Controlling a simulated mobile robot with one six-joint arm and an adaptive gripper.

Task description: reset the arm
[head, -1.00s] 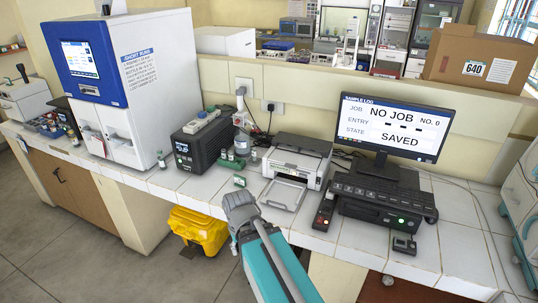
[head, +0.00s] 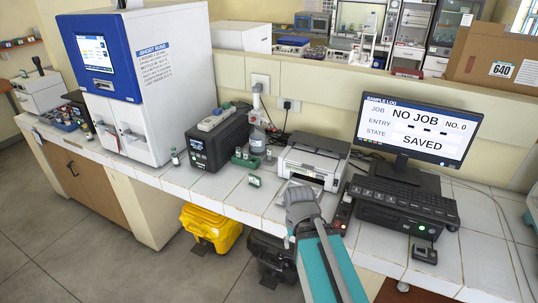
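My arm, a teal link (head: 330,268) with a grey joint (head: 301,205) at its far end, reaches up from the bottom of the head view. The joint shows in front of the printer (head: 312,160), over the counter's front edge. No gripper fingers can be made out, so neither their opening nor anything held can be seen. The monitor (head: 418,128) reads "NO JOB", "NO. 0" and "SAVED".
The tiled counter (head: 473,264) holds a blue-and-white analyser (head: 136,85), a black instrument (head: 215,139), small vials and a dark desktop unit (head: 400,208). Yellow (head: 211,229) and black (head: 270,256) bins stand below. A cardboard box (head: 503,58) sits on the back ledge.

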